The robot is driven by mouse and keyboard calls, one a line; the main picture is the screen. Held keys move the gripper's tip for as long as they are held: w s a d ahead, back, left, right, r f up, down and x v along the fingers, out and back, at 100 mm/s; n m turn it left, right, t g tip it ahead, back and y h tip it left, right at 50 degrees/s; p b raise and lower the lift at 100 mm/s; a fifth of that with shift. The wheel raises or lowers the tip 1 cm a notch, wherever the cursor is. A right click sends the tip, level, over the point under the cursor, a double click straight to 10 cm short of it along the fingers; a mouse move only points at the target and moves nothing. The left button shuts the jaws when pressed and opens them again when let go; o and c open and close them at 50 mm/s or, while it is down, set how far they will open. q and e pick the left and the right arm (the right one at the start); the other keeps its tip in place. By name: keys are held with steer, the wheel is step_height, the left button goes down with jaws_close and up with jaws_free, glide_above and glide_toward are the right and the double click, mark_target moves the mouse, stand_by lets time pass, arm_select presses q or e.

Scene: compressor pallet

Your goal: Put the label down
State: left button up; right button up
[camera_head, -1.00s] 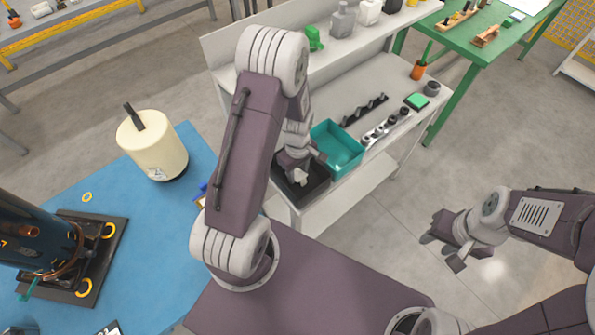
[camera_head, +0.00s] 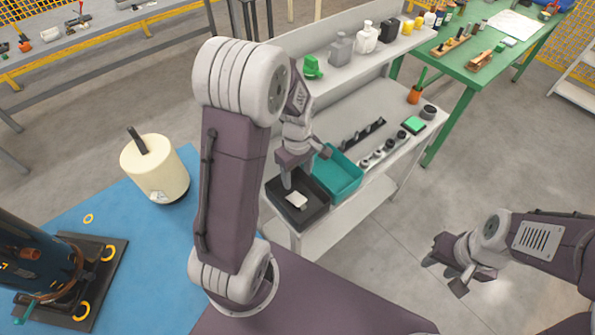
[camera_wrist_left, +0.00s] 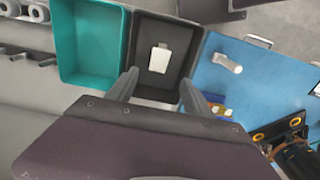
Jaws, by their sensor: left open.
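The white label (camera_head: 297,200) lies flat on the floor of the black tray (camera_head: 310,219). In the left wrist view the label (camera_wrist_left: 158,58) is inside the black tray (camera_wrist_left: 182,38), ahead of the fingers and apart from them. My left gripper (camera_head: 304,178) is open and empty above the tray; its two fingers (camera_wrist_left: 160,88) also show in the left wrist view. My right gripper (camera_head: 448,273) is at the right over the bare floor, with its fingers apart and nothing between them.
A teal bin (camera_head: 338,176) stands right beside the black tray on the white bench (camera_head: 385,172). A cream tank (camera_head: 160,170) and a dark compressor (camera_head: 35,252) stand on the blue surface (camera_head: 125,225) at left. Bottles line the upper shelf.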

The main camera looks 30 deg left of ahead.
arm_select(q)
steer(key=s+d+r+m, duration=0.1)
steer(key=s+d+m, duration=0.1)
steer(key=s+m, duration=0.2)
steer(key=s+d+r+m+t, duration=0.1)
steer(key=s+d+m, duration=0.2)
steer(key=m, duration=0.6)
steer(key=shift+s+r, duration=0.25)
steer(key=shift+s, duration=0.45)
stand_by(0.5)
